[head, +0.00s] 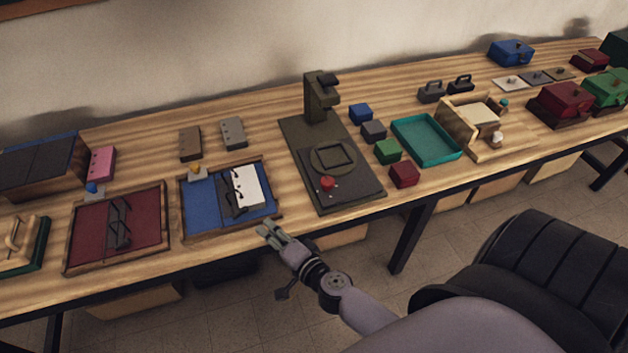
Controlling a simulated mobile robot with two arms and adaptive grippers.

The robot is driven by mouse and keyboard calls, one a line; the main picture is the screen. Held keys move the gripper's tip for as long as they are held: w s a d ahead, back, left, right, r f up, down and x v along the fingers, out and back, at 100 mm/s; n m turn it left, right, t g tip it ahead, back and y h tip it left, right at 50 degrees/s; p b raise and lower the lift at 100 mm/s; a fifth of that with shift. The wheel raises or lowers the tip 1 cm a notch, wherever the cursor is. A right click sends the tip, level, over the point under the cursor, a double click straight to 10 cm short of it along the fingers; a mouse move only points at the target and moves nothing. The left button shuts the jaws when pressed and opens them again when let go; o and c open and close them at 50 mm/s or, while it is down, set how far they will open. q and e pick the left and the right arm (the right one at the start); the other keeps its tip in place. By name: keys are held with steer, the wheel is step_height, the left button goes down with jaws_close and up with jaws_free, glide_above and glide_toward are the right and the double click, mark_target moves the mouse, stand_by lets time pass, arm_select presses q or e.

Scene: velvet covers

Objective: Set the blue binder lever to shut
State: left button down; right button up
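The blue binder (203,210) lies open on the table at the left-centre, in a wooden frame. A dark ring mechanism with a thin lever (232,197) runs down its middle. White sheets (248,186) lie on its right side. The lever is too small to tell its exact position. My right gripper (266,228) is just in front of the binder's near right corner, by the table's front edge, apart from the lever. It appears empty; whether its fingers are open or shut is unclear. My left gripper is not in view.
A similar red binder (85,235) lies left of the blue one. A small block with a yellow knob (195,170) touches or nearly touches the blue binder's back left corner. A dark press stand (300,140) stands to the right. Bare wood lies between binder and stand.

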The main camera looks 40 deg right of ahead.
steer(key=a+b+v, duration=0.1)
steer(key=v, duration=0.6)
steer(key=s+f+n+g+b, duration=0.1)
steer(key=s+f+n+g, duration=0.2)
steer(key=f, duration=1.1)
steer(key=s+d+f+n+g, duration=0.1)
steer(key=s+f+n+g, duration=0.2)
steer(key=f, duration=1.1)
steer(key=s+n, duration=0.2)
steer(key=s, duration=0.1)
steer(key=shift+s+n+b, duration=0.15)
steer(key=shift+n+b, duration=0.25)
steer(key=shift+d+f, duration=0.1)
steer(key=shift+d, duration=0.05)
